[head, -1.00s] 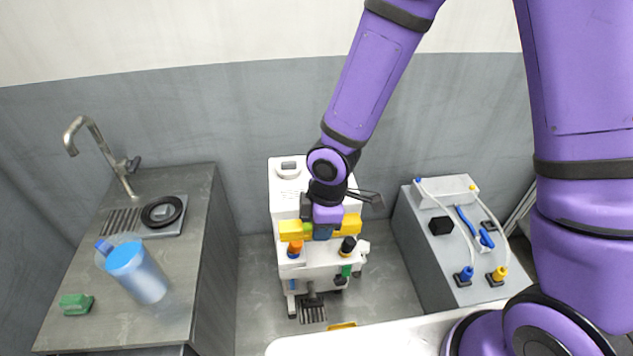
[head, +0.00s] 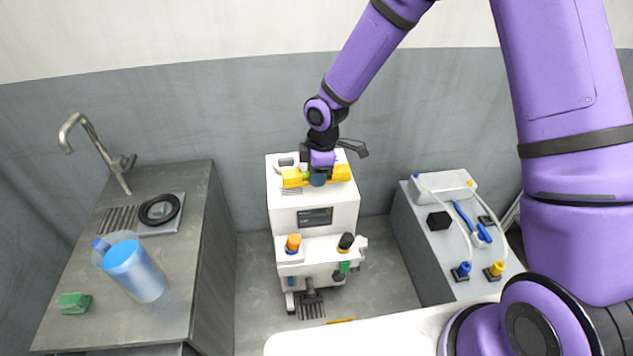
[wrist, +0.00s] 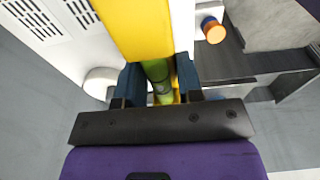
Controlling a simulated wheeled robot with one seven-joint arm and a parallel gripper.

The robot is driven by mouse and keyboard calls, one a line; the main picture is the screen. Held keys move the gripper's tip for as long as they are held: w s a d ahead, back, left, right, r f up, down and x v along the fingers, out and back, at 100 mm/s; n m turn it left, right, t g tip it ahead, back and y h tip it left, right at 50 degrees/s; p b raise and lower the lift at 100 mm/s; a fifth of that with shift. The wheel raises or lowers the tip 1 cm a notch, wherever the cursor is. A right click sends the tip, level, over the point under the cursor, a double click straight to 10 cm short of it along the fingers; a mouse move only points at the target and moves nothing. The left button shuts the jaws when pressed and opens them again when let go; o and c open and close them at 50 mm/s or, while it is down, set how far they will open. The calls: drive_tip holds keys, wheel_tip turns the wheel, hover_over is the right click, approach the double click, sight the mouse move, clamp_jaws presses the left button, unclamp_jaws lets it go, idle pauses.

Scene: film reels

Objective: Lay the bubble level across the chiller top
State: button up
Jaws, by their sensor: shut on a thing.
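The bubble level is a yellow bar (head: 341,174) with a green vial at its middle. My gripper (head: 318,179) is shut on it around the middle, and the bar runs left to right in the head view. The wrist view shows the yellow level (wrist: 150,25) and its green vial between my dark blue fingers (wrist: 160,85). I cannot tell whether the level touches the top.
A sink counter (head: 190,235) with a blue pitcher (head: 138,270) is at left.

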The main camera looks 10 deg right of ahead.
sight(317, 190)
drive_tip(key=shift+w+f, duration=0.2)
drive_tip(key=shift+f, duration=1.6)
drive_tip(key=o, duration=1)
drive_tip(key=shift+f, duration=0.1)
drive_tip(key=shift+c, duration=0.2)
